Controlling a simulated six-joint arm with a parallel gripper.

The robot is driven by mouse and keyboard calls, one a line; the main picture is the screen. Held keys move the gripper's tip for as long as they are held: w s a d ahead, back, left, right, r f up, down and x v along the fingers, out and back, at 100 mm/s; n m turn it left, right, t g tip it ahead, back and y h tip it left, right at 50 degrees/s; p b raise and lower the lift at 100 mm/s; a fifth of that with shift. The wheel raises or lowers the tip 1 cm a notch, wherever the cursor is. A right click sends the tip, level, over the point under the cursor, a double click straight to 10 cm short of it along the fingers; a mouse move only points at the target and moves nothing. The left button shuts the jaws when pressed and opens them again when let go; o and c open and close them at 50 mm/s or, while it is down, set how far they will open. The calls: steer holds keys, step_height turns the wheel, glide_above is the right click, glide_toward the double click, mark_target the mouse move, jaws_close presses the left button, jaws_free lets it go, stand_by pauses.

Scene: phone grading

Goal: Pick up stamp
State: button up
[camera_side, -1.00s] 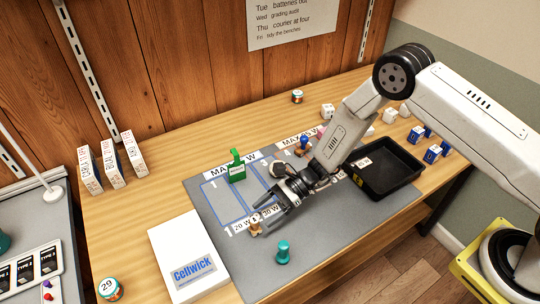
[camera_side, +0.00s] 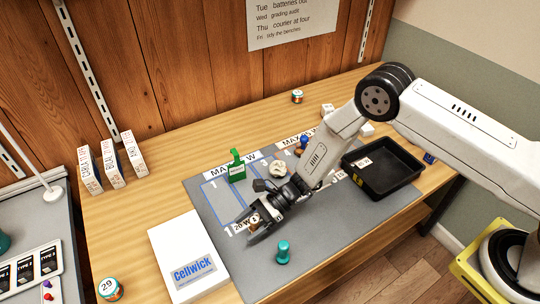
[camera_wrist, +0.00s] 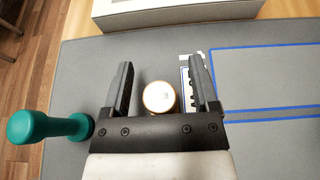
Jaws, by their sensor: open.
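My gripper (camera_side: 252,229) is low over the grey mat, its fingers open. In the wrist view a small round thing with a pale top and tan rim (camera_wrist: 159,97) stands between the open fingers (camera_wrist: 160,72), with gaps on both sides; it looks like a stamp seen from above. In the side view it is mostly hidden by the gripper. A teal stamp-shaped piece (camera_side: 283,252) stands upright on the mat in front of the gripper; it also shows left of the fingers in the wrist view (camera_wrist: 45,127). A blue-handled piece (camera_side: 304,142) stands farther back.
A white Cellwick box (camera_side: 187,260) lies left of the mat (camera_side: 320,235). A green piece (camera_side: 237,167) stands on the blue-outlined area behind the gripper. A black tray (camera_side: 383,168) is at the right. The mat's front part is mostly clear.

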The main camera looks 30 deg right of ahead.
stand_by(0.3)
jaws_close()
steer(key=shift+r, duration=0.1)
steer(key=shift+r, duration=1.1)
steer(key=s+d+r, duration=0.6)
steer(key=s+r, duration=0.4)
steer(key=s, duration=0.2)
steer(key=shift+s+d+r, duration=0.2)
steer(key=shift+d+r, duration=0.1)
steer(key=shift+d, duration=0.05)
